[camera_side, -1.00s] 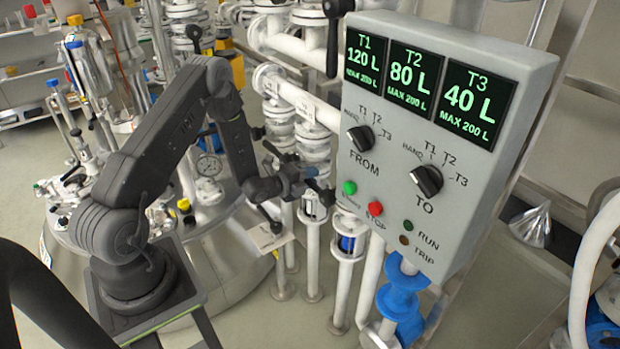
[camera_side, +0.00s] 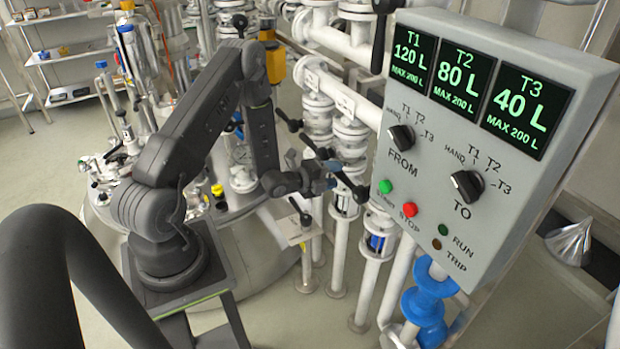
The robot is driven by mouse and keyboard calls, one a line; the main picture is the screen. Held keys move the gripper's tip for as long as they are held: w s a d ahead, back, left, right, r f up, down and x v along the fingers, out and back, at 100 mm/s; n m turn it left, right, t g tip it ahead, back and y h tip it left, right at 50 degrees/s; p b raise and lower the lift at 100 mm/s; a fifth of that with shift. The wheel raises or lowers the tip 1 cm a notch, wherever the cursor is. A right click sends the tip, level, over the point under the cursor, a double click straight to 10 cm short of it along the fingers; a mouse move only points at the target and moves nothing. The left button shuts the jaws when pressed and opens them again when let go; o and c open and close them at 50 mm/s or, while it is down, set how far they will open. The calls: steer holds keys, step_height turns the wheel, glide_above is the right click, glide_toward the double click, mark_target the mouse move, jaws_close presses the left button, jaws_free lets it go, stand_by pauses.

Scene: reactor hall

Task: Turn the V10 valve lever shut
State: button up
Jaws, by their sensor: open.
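My gripper (camera_side: 334,173) is at the end of my dark arm, left of the control panel, among the upright white pipes. It is small in the view, and its fingers look open. Black valve levers with round knobs show close to it: one lever (camera_side: 292,124) reaches up and left of it, and another lever (camera_side: 303,213) is below and left. I cannot read a V10 tag, so I cannot tell which lever is V10. Whether the fingers touch or surround a lever cannot be told.
The grey control panel (camera_side: 487,135) stands close on the right of my gripper. White flanged pipes (camera_side: 345,98) crowd behind it. A steel vessel (camera_side: 238,225) is behind my arm. A blue flanged pipe fitting (camera_side: 425,305) is below the panel. Floor shows at lower centre.

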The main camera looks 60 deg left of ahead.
steer(key=s+r, duration=0.2)
steer(key=s, duration=0.7)
steer(key=shift+s, duration=0.2)
steer(key=w+d+r+n+g+y, duration=0.1)
steer(key=w+d+r+n+g, duration=0.2)
steer(key=r, duration=0.5)
steer(key=d+r+n+g+y, duration=0.2)
steer(key=d+r+n+g, duration=0.1)
steer(key=r+n, duration=0.4)
steer(key=s+d+r+n+g+h, duration=0.1)
steer(key=s+d+r+n+g, duration=0.1)
steer(key=s+d+r+n, duration=0.2)
steer(key=s+d+r+n+g+h, duration=0.2)
steer(key=s+d+r+n, duration=0.2)
steer(key=s+d+r, duration=0.3)
steer(key=s+d, duration=0.3)
steer(key=s, duration=0.3)
steer(key=shift+s, duration=0.15)
